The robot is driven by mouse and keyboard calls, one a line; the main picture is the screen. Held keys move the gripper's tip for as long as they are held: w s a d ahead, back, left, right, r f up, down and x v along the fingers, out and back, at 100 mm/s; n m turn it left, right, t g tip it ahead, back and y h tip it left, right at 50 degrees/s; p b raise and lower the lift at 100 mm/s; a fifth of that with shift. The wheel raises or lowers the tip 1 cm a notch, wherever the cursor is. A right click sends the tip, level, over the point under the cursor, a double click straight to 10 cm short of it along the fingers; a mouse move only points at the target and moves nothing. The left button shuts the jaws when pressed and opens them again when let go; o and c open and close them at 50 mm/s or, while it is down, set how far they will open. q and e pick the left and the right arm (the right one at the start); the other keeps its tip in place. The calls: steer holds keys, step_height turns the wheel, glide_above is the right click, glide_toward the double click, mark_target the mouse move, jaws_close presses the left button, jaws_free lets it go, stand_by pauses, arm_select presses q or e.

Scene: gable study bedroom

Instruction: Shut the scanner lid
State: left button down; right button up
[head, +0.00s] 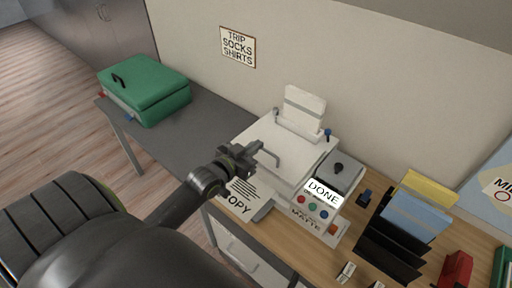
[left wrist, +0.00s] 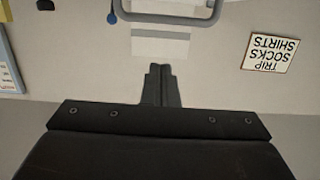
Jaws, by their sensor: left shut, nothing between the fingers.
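The white scanner (head: 300,180) stands on the desk, with a DONE label and coloured buttons on its front right. Its white lid (head: 290,147) looks about flat over the body; I cannot tell whether it rests fully down. A grey bar handle (head: 268,154) is at the lid's front left; a grey bar also shows at the top of the left wrist view (left wrist: 172,18). My left gripper (head: 246,155) is shut and empty, close to the handle; contact cannot be told. Its shut fingers show in the left wrist view (left wrist: 161,84). My right gripper is not in view.
A paper support (head: 303,104) stands up behind the lid. A COPY sheet (head: 240,193) lies in front of the scanner. A black file rack (head: 385,250) with folders stands to the right. A green case (head: 146,88) sits on the grey desktop, left, with free room between.

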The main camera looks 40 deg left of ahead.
arm_select(q)
steer(key=s, duration=0.9)
steer(key=shift+a, duration=0.45)
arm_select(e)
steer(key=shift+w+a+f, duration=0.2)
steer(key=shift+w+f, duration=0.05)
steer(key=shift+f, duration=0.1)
arm_select(q)
steer(key=shift+f, duration=0.15)
